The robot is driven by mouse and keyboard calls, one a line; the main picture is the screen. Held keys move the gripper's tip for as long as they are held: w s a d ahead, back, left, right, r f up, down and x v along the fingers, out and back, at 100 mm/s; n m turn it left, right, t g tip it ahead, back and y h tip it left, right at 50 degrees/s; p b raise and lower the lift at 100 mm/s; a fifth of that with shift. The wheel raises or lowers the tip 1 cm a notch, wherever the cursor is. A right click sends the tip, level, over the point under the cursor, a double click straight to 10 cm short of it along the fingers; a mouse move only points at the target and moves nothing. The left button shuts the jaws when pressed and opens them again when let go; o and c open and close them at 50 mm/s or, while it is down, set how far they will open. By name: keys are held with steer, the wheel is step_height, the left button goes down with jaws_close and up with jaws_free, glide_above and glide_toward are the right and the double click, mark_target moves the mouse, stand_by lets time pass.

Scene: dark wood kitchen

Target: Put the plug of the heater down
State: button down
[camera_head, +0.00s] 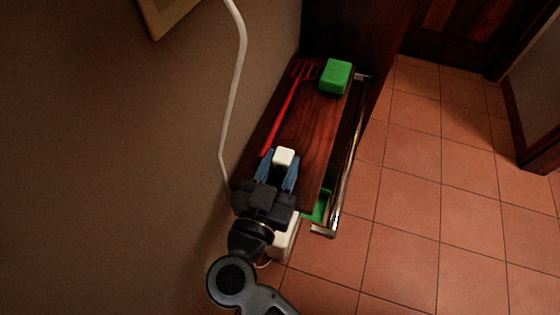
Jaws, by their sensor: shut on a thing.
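The white plug (285,157) is between the blue fingers of my gripper (280,167). My gripper is shut on it, over the near part of a dark wood surface (312,128). I cannot tell whether the plug touches the wood. A white boxy thing (284,240), which may be the heater, shows partly behind my arm below the near edge of the wood. A thin white cord shows beside its foot.
A red slotted spatula (286,112) and a green block (336,77) lie on the wood. A metal bar (350,160) runs along its right side. A green thing (318,206) shows below. A pale cable (234,85) hangs along the left wall. Open tiled floor lies right.

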steer(key=shift+f, duration=0.25)
steer(key=c, duration=0.7)
jaws_free()
steer(key=shift+o, duration=0.2)
steer(key=shift+s+a+r, duration=0.1)
steer(key=shift+s+r, duration=0.05)
steer(key=shift+r, duration=0.45)
steer(key=v, duration=1.1)
steer(key=shift+s, duration=0.35)
